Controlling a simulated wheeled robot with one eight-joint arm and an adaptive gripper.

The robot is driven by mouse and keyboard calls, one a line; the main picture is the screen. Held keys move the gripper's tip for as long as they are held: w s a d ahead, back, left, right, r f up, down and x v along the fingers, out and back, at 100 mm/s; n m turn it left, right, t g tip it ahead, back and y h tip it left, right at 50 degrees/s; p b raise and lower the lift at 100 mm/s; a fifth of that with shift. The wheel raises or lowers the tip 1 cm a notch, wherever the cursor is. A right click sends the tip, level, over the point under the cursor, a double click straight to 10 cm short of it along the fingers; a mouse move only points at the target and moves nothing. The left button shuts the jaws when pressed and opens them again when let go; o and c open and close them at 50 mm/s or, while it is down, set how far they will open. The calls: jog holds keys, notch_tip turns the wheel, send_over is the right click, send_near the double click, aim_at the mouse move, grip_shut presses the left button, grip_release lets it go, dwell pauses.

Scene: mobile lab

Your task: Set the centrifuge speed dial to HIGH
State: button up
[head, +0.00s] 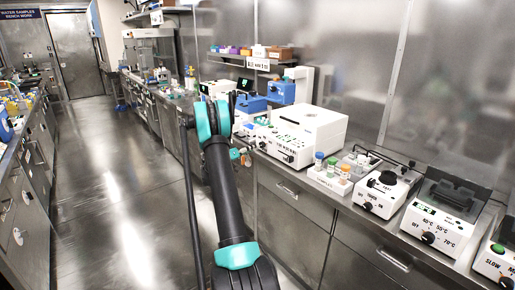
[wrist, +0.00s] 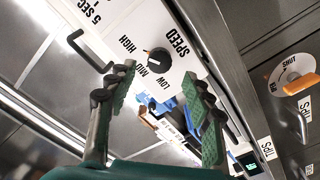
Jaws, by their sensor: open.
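The speed dial (wrist: 157,62) is a round black knob on a white panel marked SPEED, with LOW, MID and HIGH beside it. I cannot tell surely which mark its pointer faces. In the wrist view my gripper (wrist: 161,80) is open and empty, its green-padded fingers spread to either side below the dial. The dial shows between and beyond the fingertips, and no contact is visible. In the head view my gripper (head: 217,117) is raised near the bench edge, left of a white machine (head: 310,128) with front knobs. I cannot tell surely whether this machine carries that dial.
A rack with coloured caps (head: 330,174), a small black-topped device (head: 387,190) and a temperature-marked heater (head: 440,215) stand right along the bench. An orange handle (wrist: 300,85) marked SHUT is at the wrist view's right. The aisle floor (head: 120,200) is clear.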

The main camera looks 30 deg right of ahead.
jog(key=a, duration=0.6)
jog(key=shift+s+a, duration=0.3)
jog(key=shift+a, duration=0.05)
